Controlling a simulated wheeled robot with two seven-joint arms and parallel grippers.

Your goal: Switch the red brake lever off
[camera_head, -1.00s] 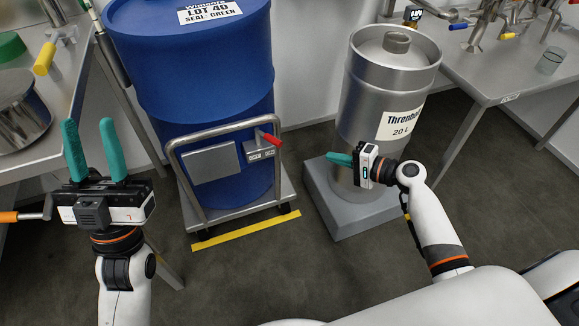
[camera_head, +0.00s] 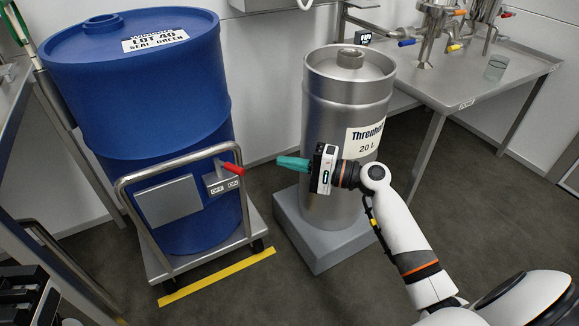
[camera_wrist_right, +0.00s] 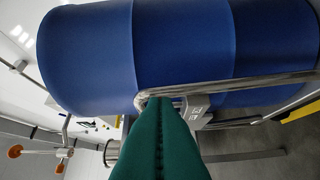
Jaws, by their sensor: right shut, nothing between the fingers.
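The red brake lever (camera_head: 232,168) sits on a small grey panel (camera_head: 222,183) on the cart's rail, in front of the blue drum (camera_head: 150,110). It leans right, toward the ON label; OFF is on the left. My right gripper (camera_head: 280,161) is shut and empty, its green fingers pointing left toward the lever, with a gap between in the head view. In the right wrist view the shut fingers (camera_wrist_right: 160,105) cover the middle; the panel (camera_wrist_right: 196,108) shows beside them, but I cannot make out the lever. A dark part at the bottom left (camera_head: 25,295) seems my left gripper's body; its fingers do not show.
The cart's bent rail (camera_head: 122,190) stands before the drum. A steel keg (camera_head: 325,105) on a grey plinth (camera_head: 320,245) stands right of the lever, close behind my right gripper. A steel table (camera_head: 480,85) is at the back right. Yellow floor tape (camera_head: 215,277) lies before the cart.

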